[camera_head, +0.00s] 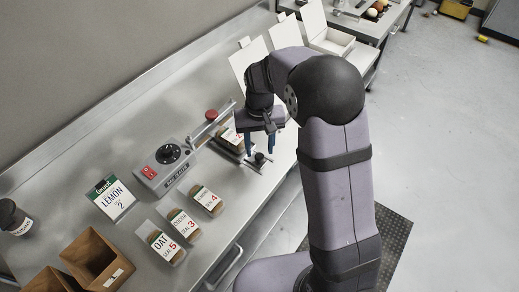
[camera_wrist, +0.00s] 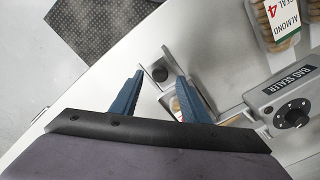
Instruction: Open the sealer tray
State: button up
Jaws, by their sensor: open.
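The bag sealer (camera_head: 168,168) is a grey box with a black dial and red switch on the bench; its body and dial also show in the wrist view (camera_wrist: 290,100). Its metal tray (camera_head: 223,148) lies at the sealer's right side, with a labelled bag (camera_head: 229,135) on it, partly hidden by my arm. A dark knob (camera_head: 260,158) sits at the tray's front end. My gripper (camera_head: 261,154) is open, with blue fingers pointing down above the knob. In the wrist view the knob (camera_wrist: 159,73) appears between the fingertips (camera_wrist: 160,77); I cannot tell whether they touch it.
A red-knobbed lever (camera_head: 211,115) rises beside the tray. Several labelled bags (camera_head: 186,223) lie in front of the sealer. Open white boxes (camera_head: 325,38) stand behind my arm.

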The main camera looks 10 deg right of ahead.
jog(key=shift+f, duration=1.35)
grip_shut()
jog(key=shift+s+d, duration=2.05)
grip_release()
